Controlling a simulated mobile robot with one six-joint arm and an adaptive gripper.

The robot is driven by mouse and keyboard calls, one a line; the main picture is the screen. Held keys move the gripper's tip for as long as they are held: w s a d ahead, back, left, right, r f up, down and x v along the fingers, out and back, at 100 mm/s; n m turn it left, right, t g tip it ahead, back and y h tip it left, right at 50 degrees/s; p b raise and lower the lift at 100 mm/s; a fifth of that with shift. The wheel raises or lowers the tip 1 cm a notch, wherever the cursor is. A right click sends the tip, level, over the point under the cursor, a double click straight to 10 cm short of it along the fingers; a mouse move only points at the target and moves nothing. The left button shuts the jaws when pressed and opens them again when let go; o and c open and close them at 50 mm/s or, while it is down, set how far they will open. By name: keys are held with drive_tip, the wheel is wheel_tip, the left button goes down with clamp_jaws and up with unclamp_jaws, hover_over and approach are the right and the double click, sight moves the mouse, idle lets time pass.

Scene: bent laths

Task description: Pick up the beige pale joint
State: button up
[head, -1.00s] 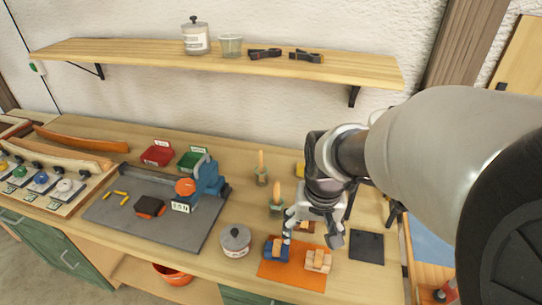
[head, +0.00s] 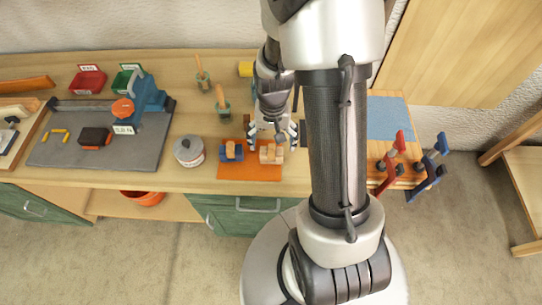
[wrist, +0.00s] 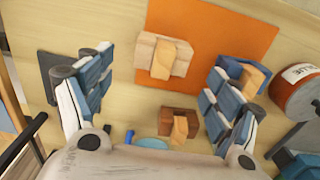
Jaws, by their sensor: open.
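The beige pale joint (head: 271,153) sits on the orange mat (head: 235,172), right of the blue joint (head: 231,151). My gripper (head: 272,133) is open and empty above the bench, just behind the pale joint. In the wrist view its fingers (wrist: 158,95) are spread wide on both sides, with the pale joint beyond them and touching neither. A brown joint (wrist: 178,122) lies lower, between the fingers near the palm.
A lidded tin (head: 188,152) stands left of the mat, and glue brushes (head: 222,108) stand behind. A dark square pad (wrist: 58,72) lies on one side in the wrist view. Red and blue clamps (head: 428,168) are at the right.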

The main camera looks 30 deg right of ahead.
sight(272, 148)
wheel_tip(272, 148, down, 6)
drive_tip(key=shift+w+a+f+b, duration=0.1)
drive_tip(key=shift+f+b, duration=0.15)
drive_tip(key=shift+b, duration=0.9)
drive_tip(key=shift+r, duration=0.1)
drive_tip(key=c, duration=1.2)
drive_tip(key=shift+o, duration=0.2)
